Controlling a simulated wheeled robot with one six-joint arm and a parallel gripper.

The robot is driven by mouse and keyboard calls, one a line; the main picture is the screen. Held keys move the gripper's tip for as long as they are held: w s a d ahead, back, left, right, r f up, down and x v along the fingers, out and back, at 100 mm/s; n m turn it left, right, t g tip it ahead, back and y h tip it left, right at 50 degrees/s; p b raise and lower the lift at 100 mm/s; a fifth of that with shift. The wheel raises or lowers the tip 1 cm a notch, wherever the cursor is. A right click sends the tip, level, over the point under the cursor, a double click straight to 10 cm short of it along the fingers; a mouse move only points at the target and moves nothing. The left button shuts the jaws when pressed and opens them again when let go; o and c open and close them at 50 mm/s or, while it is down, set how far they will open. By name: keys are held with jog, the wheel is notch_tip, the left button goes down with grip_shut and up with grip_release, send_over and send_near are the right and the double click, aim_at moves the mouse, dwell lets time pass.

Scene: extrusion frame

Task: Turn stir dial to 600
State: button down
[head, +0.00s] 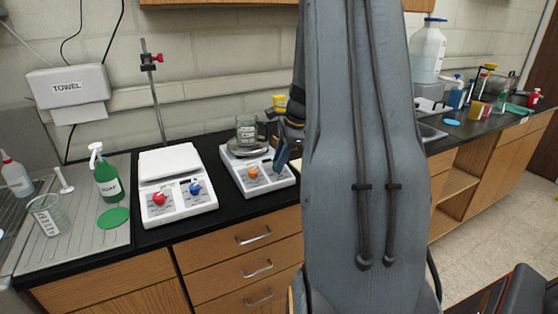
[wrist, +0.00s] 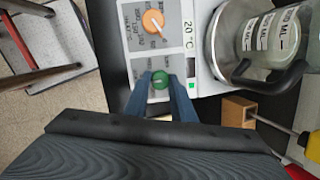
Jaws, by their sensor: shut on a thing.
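A white hotplate (head: 268,188) stands on the black counter beside my arm. Its orange dial (head: 253,172) faces the front and also shows in the wrist view (wrist: 153,21). A green dial (wrist: 161,78) sits beside the orange one, below a display reading 20 °C. My gripper (wrist: 160,86) has its blue fingers on both sides of the green dial, shut on it. In the head view my gripper (head: 281,155) hides the green dial. The small scale print around the green dial is too blurred to read, so its setting cannot be told.
A glass jug (head: 246,130) with a dark handle stands on the hotplate's round metal top, close to my gripper. A second white hotplate (head: 168,163) with red and blue dials is to the left. A wooden block (wrist: 237,111) lies near the jug.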

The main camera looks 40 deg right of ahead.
jog(key=shift+d+r, duration=0.1)
dwell(0.3)
jog(key=c, duration=1.5)
grip_release()
jog(key=b+v, duration=0.2)
jog(key=v, duration=0.5)
jog(key=shift+s+r, duration=0.15)
jog(key=shift+r, duration=0.2)
